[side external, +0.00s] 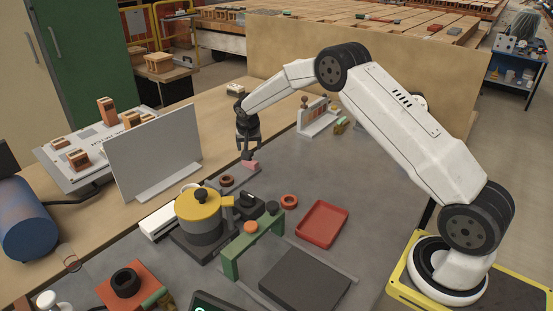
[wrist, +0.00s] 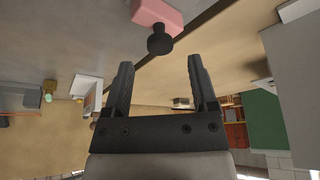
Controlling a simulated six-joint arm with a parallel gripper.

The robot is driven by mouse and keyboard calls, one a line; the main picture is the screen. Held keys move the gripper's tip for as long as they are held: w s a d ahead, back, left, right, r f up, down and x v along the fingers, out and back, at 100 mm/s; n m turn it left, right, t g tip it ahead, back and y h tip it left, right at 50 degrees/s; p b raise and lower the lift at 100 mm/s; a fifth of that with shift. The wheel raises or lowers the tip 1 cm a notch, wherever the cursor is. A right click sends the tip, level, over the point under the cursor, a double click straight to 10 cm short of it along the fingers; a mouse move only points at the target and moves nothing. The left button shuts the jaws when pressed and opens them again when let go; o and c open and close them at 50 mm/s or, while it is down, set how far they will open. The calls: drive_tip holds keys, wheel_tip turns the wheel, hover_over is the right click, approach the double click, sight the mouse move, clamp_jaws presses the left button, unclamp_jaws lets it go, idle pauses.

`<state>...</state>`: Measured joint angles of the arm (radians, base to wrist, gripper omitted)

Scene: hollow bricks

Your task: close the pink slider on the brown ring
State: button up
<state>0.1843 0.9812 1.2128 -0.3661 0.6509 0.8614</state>
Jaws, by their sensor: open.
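The pink slider (side external: 250,167) is a small pink block near the far side of the grey table. It shows at the top of the wrist view (wrist: 158,12) with a black knob (wrist: 160,42). A brown ring (side external: 227,181) lies just left of and nearer than the slider in the side view, with a visible gap between them. It is not in the wrist view. My gripper (side external: 247,152) points down just above the slider. In the wrist view my gripper (wrist: 160,63) is open and empty, with the knob beyond the fingertips and centred between them.
A grey upright panel (side external: 153,153) stands to the left. A yellow-topped pot (side external: 199,204), a green bridge (side external: 254,241) and a red tray (side external: 321,223) stand nearer the camera. An orange-red ring (side external: 289,201) lies on the table. A white stand (side external: 317,118) is behind at the right.

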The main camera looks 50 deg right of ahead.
drive_tip(key=shift+x, duration=1.55)
clamp_jaws()
idle(0.4)
